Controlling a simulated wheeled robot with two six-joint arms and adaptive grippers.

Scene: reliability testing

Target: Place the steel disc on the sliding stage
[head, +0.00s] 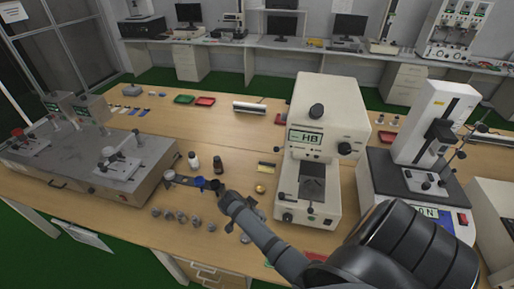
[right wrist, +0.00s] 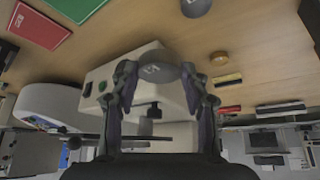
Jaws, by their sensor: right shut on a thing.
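My right gripper (head: 217,187) reaches over the front middle of the wooden bench, left of the white tester with the "HB" display (head: 327,108). In the right wrist view its fingers (right wrist: 162,85) are closed around a grey round disc (right wrist: 156,72), which shows between the fingertips. The disc cannot be made out clearly in the head view. A dark stage (head: 312,189) sits low in the tester's open bay, to the right of my gripper and apart from it. The tester body also shows behind the fingers in the right wrist view. My left gripper is not in view.
Several small grey pieces (head: 169,215) lie left of my gripper. Two small bottles (head: 193,160) stand behind it, and a gold piece (head: 260,189) lies between it and the tester. A grey machine (head: 95,160) fills the left; another tester (head: 418,170) stands right.

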